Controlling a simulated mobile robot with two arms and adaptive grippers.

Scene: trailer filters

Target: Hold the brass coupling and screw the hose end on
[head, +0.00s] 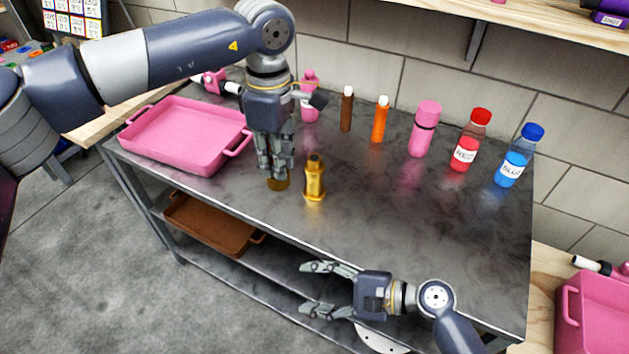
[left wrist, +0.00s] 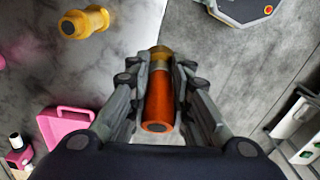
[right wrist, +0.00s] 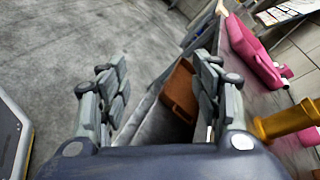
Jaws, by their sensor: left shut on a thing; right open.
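The brass coupling (head: 314,182) stands upright on the dark metal table, with a narrower dark-topped neck. It also shows in the left wrist view (left wrist: 84,22) and at the right edge of the right wrist view (right wrist: 285,122). My left gripper (head: 275,165) points down just left of the coupling, shut on the hose end (left wrist: 158,100), an orange-red cylinder with a brass-coloured end. In the head view the fingers hide most of it; only its amber lower end (head: 278,184) shows, close to the tabletop. My right gripper (head: 317,290) is open and empty by the table's front edge.
A pink tray (head: 160,160) is at the table's left. Along the back stand pink, brown and orange bottles, a red-capped bottle (head: 470,142) and a blue-capped bottle (head: 517,157). A brown tray (head: 205,228) sits on the lower shelf. The table's right front is clear.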

